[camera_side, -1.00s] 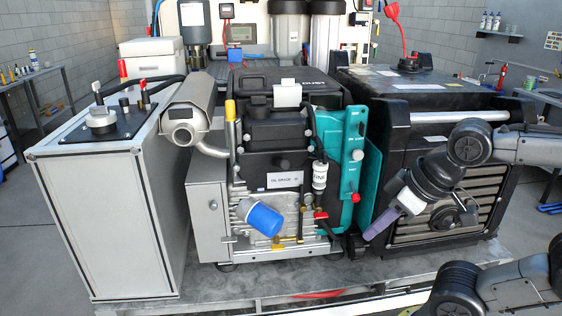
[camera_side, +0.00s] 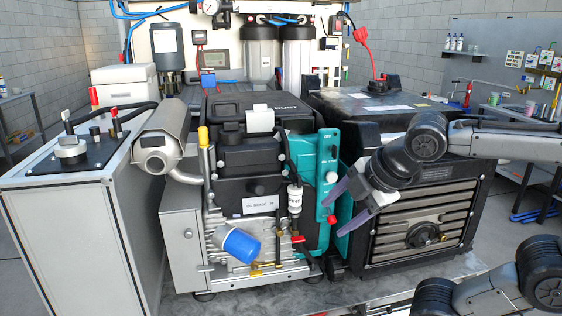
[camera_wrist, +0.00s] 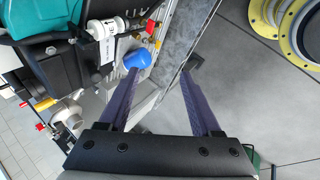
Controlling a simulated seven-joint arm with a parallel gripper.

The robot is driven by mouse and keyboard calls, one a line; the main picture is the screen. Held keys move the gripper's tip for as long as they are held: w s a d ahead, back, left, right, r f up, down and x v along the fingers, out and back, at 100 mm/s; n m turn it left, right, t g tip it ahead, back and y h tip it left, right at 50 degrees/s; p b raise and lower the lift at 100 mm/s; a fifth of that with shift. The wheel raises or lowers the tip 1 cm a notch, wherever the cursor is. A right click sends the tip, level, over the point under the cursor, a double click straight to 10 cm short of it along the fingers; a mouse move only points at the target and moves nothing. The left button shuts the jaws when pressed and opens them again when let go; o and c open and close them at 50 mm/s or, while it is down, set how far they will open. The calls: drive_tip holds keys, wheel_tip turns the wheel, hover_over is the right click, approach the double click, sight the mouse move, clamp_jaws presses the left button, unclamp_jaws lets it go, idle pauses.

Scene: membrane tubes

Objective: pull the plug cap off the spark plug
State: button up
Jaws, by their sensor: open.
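A white labelled cylinder (camera_side: 294,198), which looks like the spark plug, stands upright on the front right of the engine. A black piece with a black lead is at its top and looks like the plug cap (camera_side: 294,181).
A teal panel (camera_side: 327,180) with a red knob stands between the plug and my gripper. A blue cylinder (camera_side: 239,245) sticks out below left of the plug. A black slatted unit (camera_side: 425,210) is behind my gripper. Open air lies in front of the engine.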

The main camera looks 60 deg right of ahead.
drive_tip(key=w+d+r+n+t+h, duration=0.1)
drive_tip(key=w+r+n, duration=0.55)
drive_tip(key=n, duration=0.85)
approach(255, 185)
drive_tip(key=shift+t+h, duration=0.3)
drive_tip(key=shift+t, duration=0.1)
drive_tip(key=x, duration=1.1)
drive_tip(key=shift+s+d+f, duration=0.1)
drive_tip(key=shift+d+f, duration=0.25)
drive_tip(key=shift+f, duration=0.05)
clamp_jaws()
